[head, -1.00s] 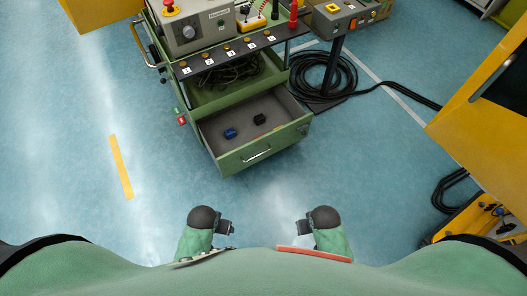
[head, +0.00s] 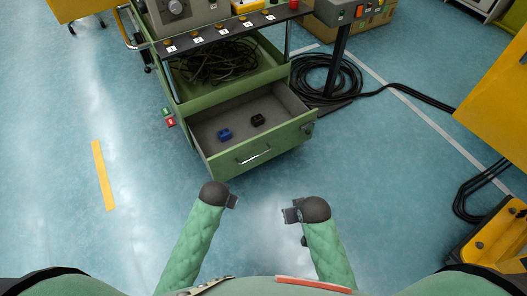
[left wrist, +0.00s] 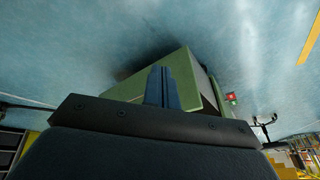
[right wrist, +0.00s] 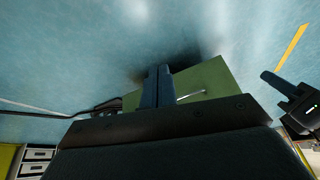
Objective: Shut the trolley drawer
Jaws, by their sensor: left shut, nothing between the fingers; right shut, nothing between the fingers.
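The green trolley (head: 183,106) stands ahead of me with its lower drawer (head: 271,160) pulled out toward me. The drawer front has a silver handle (head: 253,155). Inside lie a blue object (head: 225,134) and a black object (head: 257,119). My left gripper (head: 233,202) is shut and empty, in front of the drawer's near left corner and apart from it. My right gripper (head: 290,213) is shut and empty, to the right and nearer me. The drawer also shows beyond the fingers in the left wrist view (left wrist: 186,76) and the right wrist view (right wrist: 212,77).
An open bin of cables (head: 215,65) sits above the drawer. A coiled black cable (head: 328,78) lies on the floor right of the trolley. Yellow machinery (head: 495,235) stands at the right. The floor between my grippers and the drawer is clear.

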